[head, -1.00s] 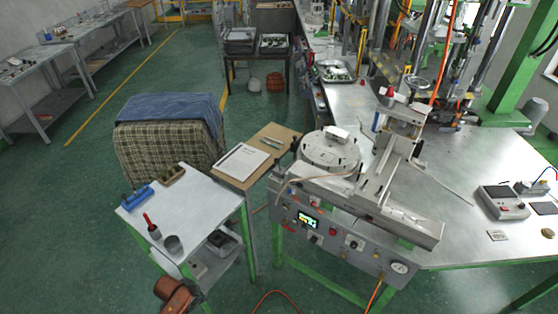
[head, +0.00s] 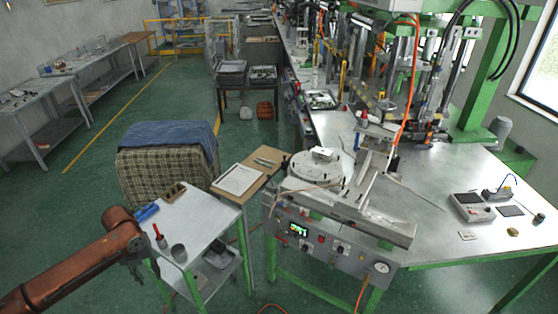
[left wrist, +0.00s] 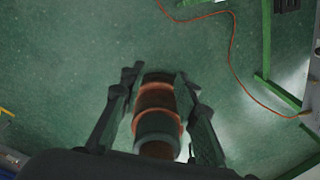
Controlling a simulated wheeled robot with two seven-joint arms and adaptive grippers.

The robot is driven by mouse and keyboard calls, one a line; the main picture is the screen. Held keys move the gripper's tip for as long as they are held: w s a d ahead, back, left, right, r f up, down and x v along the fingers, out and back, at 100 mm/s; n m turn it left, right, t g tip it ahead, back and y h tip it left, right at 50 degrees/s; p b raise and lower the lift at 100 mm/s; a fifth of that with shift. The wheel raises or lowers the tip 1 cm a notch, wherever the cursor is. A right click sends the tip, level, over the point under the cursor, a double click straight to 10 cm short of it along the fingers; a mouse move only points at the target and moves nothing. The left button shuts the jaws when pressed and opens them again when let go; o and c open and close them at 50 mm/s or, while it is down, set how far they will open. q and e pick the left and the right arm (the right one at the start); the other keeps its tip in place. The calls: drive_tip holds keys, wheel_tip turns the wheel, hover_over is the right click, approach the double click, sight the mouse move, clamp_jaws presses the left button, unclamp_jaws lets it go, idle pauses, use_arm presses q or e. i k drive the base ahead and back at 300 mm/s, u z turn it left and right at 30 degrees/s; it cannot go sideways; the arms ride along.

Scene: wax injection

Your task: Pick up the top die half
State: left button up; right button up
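A small pale block (head: 322,154), which looks like the die with its top half, sits on the round plate (head: 314,168) of the wax machine. At this size I cannot make out the seam between its halves. My left gripper (head: 138,270) hangs below my orange arm at the lower left, beside the small side table and well away from the block. The block does not show in that view. My right gripper is in neither view.
The small white side table (head: 195,215) carries a blue item (head: 147,213), a red-handled tool (head: 159,238) and a dark cup (head: 178,252). A clipboard (head: 239,180) lies on a brown board. A cloth-covered chair (head: 168,160) stands behind. An orange hose (left wrist: 232,50) crosses the floor.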

sight(321, 152)
drive_tip(key=u, duration=0.35)
drive_tip(key=i, duration=1.85)
drive_tip(key=z, duration=1.4)
drive_tip(key=i, duration=0.85)
drive_tip(key=z, duration=0.9)
